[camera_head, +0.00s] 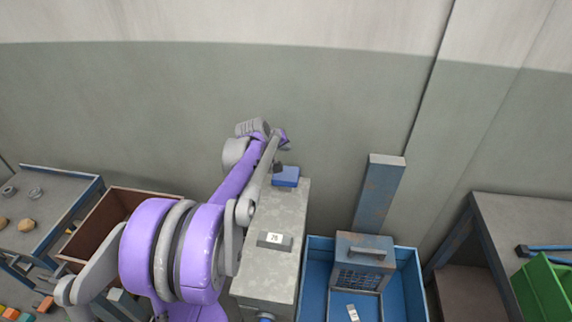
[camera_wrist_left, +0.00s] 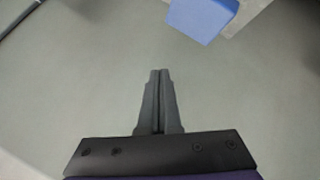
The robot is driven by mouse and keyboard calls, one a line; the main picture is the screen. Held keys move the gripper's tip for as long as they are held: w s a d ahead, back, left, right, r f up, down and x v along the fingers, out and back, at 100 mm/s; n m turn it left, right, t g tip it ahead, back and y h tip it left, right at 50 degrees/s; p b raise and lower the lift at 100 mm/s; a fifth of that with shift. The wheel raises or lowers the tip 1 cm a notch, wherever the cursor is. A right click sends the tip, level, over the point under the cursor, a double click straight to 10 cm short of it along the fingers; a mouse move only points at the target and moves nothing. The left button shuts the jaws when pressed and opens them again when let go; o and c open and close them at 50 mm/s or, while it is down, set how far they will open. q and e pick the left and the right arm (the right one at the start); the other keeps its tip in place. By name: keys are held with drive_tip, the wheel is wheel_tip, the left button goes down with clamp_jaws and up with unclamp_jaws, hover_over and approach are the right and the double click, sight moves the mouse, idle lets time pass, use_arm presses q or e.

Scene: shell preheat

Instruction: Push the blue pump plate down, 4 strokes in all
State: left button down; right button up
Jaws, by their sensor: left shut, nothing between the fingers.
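The blue pump plate (camera_head: 285,178) sits at the far end of the grey cabinet top (camera_head: 290,212). It also shows at the upper right of the left wrist view (camera_wrist_left: 203,18), beside the fingertips and apart from them in that picture. My left gripper (camera_head: 278,168) is close to the plate's left side in the head view, partly hidden by its own arm. In the left wrist view its two fingers (camera_wrist_left: 159,74) are together with nothing between them. I cannot tell its exact height over the plate. My right gripper is in neither view.
A small block with a white number label (camera_head: 274,239) sits on the cabinet top. A blue bin (camera_head: 316,270) holding a grey box (camera_head: 363,262) stands to the right. A brown crate (camera_head: 118,208) and a table (camera_head: 58,198) are left. The wall is close behind.

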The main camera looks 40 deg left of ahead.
use_arm(q)
drive_tip(key=r, duration=0.1)
drive_tip(key=b, duration=0.4)
approach(290, 169)
drive_tip(key=x, duration=0.4)
drive_tip(key=shift+w+a+r, duration=0.1)
drive_tip(key=shift+w+r, duration=0.1)
drive_tip(key=shift+w, duration=0.05)
drive_tip(key=shift+f, duration=0.25)
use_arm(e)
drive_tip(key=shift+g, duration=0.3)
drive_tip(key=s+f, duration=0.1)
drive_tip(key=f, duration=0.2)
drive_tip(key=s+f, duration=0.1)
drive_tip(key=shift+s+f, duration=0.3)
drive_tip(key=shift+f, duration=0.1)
use_arm(q)
drive_tip(key=shift+w, duration=0.15)
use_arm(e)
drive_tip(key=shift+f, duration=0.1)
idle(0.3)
use_arm(q)
drive_tip(key=shift+f, duration=0.35)
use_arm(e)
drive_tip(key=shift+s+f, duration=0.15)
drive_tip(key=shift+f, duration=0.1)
